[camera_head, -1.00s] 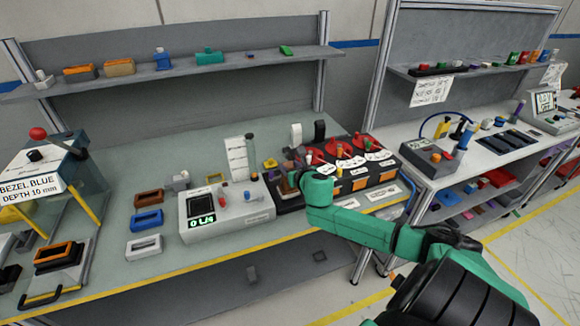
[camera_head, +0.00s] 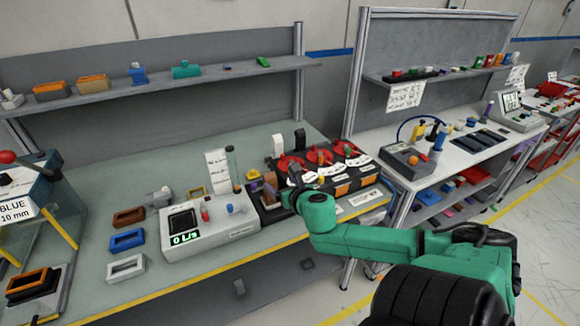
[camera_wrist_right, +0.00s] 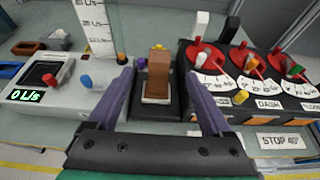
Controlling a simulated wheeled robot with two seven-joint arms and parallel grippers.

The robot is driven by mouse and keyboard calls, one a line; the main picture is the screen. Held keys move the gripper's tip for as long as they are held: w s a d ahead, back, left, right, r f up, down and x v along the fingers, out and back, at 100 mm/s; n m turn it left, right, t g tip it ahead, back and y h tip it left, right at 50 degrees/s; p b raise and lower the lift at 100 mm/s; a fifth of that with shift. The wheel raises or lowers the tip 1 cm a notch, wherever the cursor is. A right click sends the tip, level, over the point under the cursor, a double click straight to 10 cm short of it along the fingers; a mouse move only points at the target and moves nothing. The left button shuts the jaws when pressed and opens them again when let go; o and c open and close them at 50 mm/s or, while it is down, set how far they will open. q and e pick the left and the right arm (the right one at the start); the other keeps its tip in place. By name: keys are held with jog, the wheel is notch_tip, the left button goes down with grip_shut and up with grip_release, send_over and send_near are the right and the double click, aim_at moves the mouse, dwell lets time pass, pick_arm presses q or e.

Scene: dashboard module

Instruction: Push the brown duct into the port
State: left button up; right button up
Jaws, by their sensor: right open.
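The brown duct (camera_wrist_right: 158,68) is an upright brown block in the middle of the right wrist view. It stands over a pale, framed opening, the port (camera_wrist_right: 156,98), on a dark panel. I cannot tell how deep it sits. In the head view the duct (camera_head: 271,183) shows small, just left of my gripper. My right gripper (camera_wrist_right: 160,78) is open and empty, its two purple fingers to either side of the duct with gaps. In the head view the right gripper (camera_head: 292,178) is over the dark panel, its fingertips hard to make out. My left gripper is not in view.
Left of the port is a grey meter box (camera_head: 208,222) reading 0 L/s. Right of it is a panel with red dials (camera_head: 325,162) and orange-fronted labels. Coloured frames (camera_head: 127,240) lie on the bench. A shelf (camera_head: 220,74) runs behind.

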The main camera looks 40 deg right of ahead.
jog(key=v, duration=0.6)
jog(key=shift+p, duration=0.4)
